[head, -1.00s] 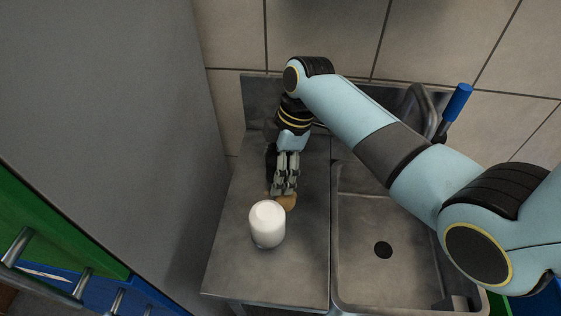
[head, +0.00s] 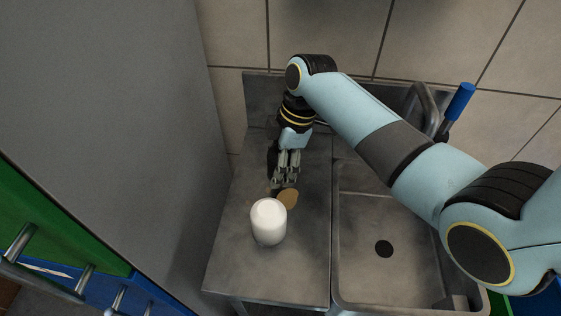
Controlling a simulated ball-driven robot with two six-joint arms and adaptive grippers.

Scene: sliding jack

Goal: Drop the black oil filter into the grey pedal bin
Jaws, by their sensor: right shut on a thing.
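My right gripper (head: 285,181) is over the steel counter (head: 235,260), behind the white cylinder. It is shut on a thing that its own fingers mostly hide. I cannot make out what that thing is. A dark patch shows left of the fingers; I cannot tell whether it is the black oil filter or shadow. A tan rounded thing (head: 289,198) shows just below the fingertips, and I cannot tell whether they touch it. I cannot see the grey pedal bin or my left gripper.
A white cylinder (head: 268,222) stands on the counter in front of the gripper. A sink (head: 370,215) lies to the right, with a tap and blue lever (head: 459,102). A tall grey panel (head: 110,120) borders the left. Counter front is clear.

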